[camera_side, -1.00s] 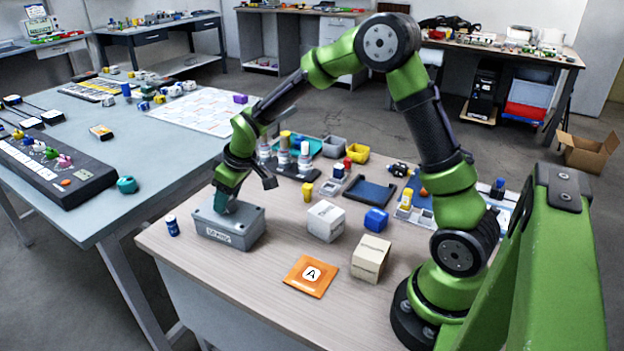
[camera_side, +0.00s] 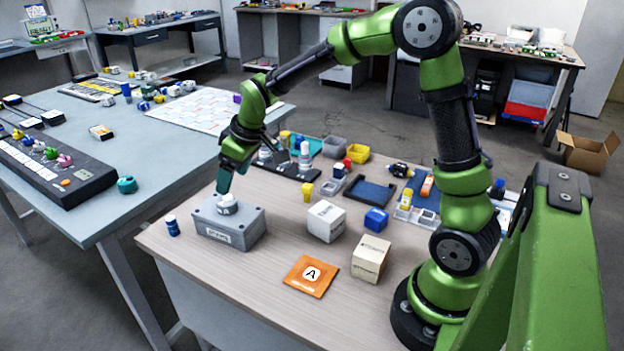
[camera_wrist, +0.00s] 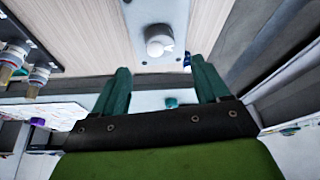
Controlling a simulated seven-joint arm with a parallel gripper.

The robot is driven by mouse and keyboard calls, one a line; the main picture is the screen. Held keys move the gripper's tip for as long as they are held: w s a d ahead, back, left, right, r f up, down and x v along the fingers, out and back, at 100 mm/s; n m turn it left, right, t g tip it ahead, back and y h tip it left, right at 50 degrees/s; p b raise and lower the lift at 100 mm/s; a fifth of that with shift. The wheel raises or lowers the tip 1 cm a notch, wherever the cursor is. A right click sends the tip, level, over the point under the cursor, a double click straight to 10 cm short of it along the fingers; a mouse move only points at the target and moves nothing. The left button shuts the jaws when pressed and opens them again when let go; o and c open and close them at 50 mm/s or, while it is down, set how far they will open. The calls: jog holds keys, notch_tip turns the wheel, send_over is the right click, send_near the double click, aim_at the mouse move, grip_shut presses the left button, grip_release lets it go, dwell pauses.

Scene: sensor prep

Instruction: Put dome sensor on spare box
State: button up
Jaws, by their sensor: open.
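A grey box (camera_side: 240,236) with a label on its front stands at the left of the wooden table; I take it to be the spare box. A white dome sensor (camera_side: 227,203) rests on its top. In the wrist view the dome (camera_wrist: 159,40) sits on the box's grey top (camera_wrist: 170,12), ahead of the fingertips. My gripper (camera_side: 225,182) is just above the dome in the side view. In the wrist view my gripper (camera_wrist: 160,78) has its two teal fingers wide apart with nothing between them.
A small blue bottle (camera_side: 171,226) is left of the grey box. Bottles in a rack (camera_side: 287,165) stand behind.

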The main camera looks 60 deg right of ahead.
jog(key=s+a+r+m+t, duration=0.1)
jog(key=s+a+r+m, duration=0.15)
jog(key=s+r, duration=0.8)
jog(key=s+a+f+m+t+y, duration=0.1)
jog(key=s+m, duration=0.2)
jog(key=s, duration=0.9)
jog(key=shift+s+a+m+t, duration=0.25)
jog(key=shift+s+m+t, duration=0.05)
jog(key=shift+s+m, duration=0.05)
